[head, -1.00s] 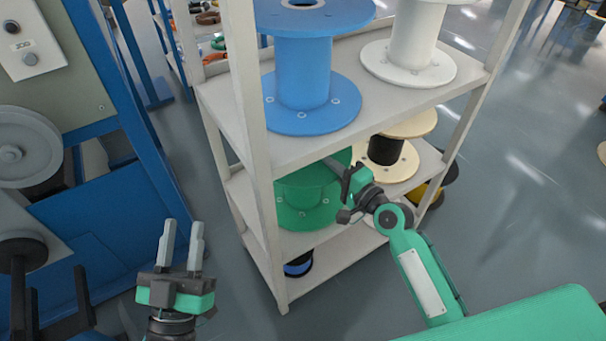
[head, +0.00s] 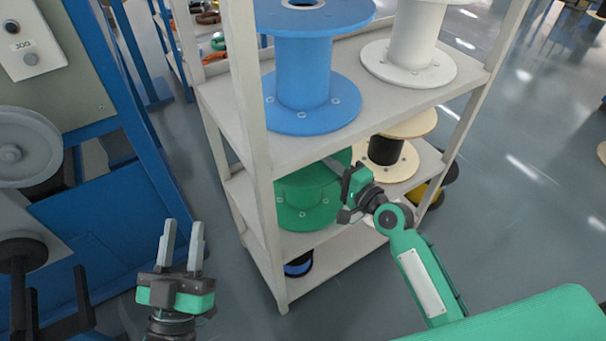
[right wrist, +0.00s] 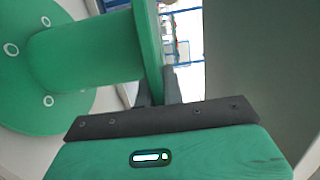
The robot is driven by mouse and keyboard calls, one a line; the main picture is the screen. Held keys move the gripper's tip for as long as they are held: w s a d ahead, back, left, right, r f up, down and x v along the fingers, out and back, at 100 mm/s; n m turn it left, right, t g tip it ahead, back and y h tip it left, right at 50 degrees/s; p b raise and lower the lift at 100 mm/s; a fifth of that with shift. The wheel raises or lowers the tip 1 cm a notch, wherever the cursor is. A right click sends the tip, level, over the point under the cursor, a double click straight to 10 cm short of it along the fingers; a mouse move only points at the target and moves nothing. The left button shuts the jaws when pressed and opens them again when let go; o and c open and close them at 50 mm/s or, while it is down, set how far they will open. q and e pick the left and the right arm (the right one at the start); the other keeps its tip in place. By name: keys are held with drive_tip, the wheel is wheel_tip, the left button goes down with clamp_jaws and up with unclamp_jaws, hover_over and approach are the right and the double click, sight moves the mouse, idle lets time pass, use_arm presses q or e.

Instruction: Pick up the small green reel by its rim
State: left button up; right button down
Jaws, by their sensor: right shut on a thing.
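The small green reel (head: 308,200) stands upright on the middle shelf of the grey rack, below the big blue reel. My right gripper (head: 340,172) reaches into that shelf from the right and is at the reel's upper rim. In the right wrist view the right gripper (right wrist: 160,88) has its two fingers on either side of the green reel's rim (right wrist: 150,45), shut on it. The reel's core and other flange (right wrist: 40,100) show to the left. The fingertips are partly hidden in the head view. My left gripper (head: 182,245) is open and empty, left of the rack.
The rack's upper shelf board (head: 240,120) lies close above the green reel and carries a blue reel (head: 303,80) and a white reel (head: 412,50). A wooden reel with black winding (head: 385,150) stands behind. A rack post (head: 255,130) is in front.

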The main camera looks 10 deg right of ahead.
use_arm(q)
drive_tip(key=shift+f, duration=0.1)
use_arm(e)
drive_tip(key=shift+r, duration=0.15)
idle(0.4)
